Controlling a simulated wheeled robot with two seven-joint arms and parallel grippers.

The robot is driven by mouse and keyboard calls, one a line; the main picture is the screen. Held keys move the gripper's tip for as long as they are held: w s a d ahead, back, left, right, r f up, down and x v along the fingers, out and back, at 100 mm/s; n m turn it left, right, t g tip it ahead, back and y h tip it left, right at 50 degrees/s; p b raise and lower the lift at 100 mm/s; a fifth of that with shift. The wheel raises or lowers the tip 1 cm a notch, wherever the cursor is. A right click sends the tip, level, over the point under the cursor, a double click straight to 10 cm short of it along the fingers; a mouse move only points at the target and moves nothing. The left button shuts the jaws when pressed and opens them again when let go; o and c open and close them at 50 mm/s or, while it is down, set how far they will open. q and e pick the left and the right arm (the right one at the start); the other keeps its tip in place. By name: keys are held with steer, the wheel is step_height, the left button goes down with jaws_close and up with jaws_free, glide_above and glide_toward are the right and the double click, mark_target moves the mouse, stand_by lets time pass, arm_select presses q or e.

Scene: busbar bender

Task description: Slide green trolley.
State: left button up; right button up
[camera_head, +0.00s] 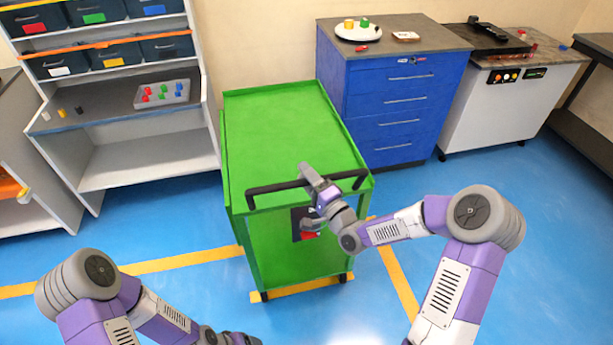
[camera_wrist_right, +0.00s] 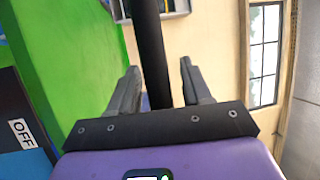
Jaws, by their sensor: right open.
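The green trolley (camera_head: 290,130) stands on the blue floor in the middle of the head view, with its black handle bar (camera_head: 275,186) along the near top edge. My right gripper (camera_head: 308,172) is at the middle of this bar. In the right wrist view, the bar (camera_wrist_right: 151,45) runs between the two spread fingers (camera_wrist_right: 160,88), with a gap showing on each side. The right gripper is open and hides a short part of the bar.
A blue drawer cabinet (camera_head: 392,110) stands close at the trolley's right, and a white machine (camera_head: 505,105) is beyond it. A grey shelf unit (camera_head: 150,155) stands at the left. Yellow floor lines (camera_head: 190,260) run near the trolley. The floor in front is mostly clear.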

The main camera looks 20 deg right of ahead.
steer(key=p+v, duration=0.1)
steer(key=v, duration=0.6)
steer(key=shift+s, duration=0.3)
steer(key=shift+d+f, duration=0.1)
